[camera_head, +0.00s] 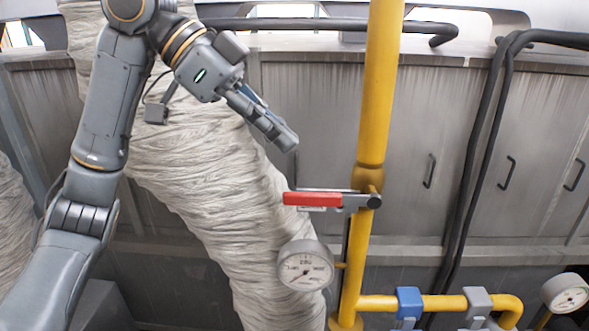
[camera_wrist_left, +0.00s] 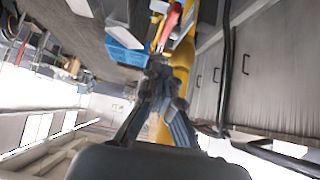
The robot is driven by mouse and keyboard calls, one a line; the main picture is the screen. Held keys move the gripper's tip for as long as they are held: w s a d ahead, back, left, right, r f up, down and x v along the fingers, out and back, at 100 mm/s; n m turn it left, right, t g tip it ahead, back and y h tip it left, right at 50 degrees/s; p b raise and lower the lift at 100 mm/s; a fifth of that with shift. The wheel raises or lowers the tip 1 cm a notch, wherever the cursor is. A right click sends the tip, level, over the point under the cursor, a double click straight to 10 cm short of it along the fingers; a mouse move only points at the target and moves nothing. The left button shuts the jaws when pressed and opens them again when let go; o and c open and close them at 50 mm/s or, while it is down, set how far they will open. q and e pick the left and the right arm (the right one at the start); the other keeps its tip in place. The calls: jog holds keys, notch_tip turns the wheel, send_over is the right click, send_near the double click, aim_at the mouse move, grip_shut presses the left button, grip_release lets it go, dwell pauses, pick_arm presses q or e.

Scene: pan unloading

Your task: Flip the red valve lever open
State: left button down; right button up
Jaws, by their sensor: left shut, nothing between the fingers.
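The red valve lever (camera_head: 313,199) sticks out to the left from the valve body on the yellow vertical pipe (camera_head: 377,110). It lies about level, across the pipe. It also shows as a red strip in the left wrist view (camera_wrist_left: 171,22), near the top. My left gripper (camera_head: 290,141) is shut and empty. Its fingertips are above and slightly left of the lever, apart from it in the picture. The closed fingers show in the left wrist view (camera_wrist_left: 158,75). My right gripper is in neither view.
A round pressure gauge (camera_head: 306,266) sits just below the lever. A thick wrapped pipe (camera_head: 205,190) stands behind my left arm. Blue (camera_head: 409,302) and grey fittings sit on the lower yellow pipe. Black cables (camera_head: 478,150) hang at right before grey cabinets (camera_head: 310,110).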

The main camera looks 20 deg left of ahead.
aim_at(315, 195)
pick_arm(q)
jog(key=x, duration=0.3)
jog(key=shift+d+f+p, duration=0.1)
jog(key=shift+f+p, duration=0.2)
jog(key=shift+p, duration=0.05)
notch_tip(315, 195, down, 2)
jog(key=shift+f, duration=0.75)
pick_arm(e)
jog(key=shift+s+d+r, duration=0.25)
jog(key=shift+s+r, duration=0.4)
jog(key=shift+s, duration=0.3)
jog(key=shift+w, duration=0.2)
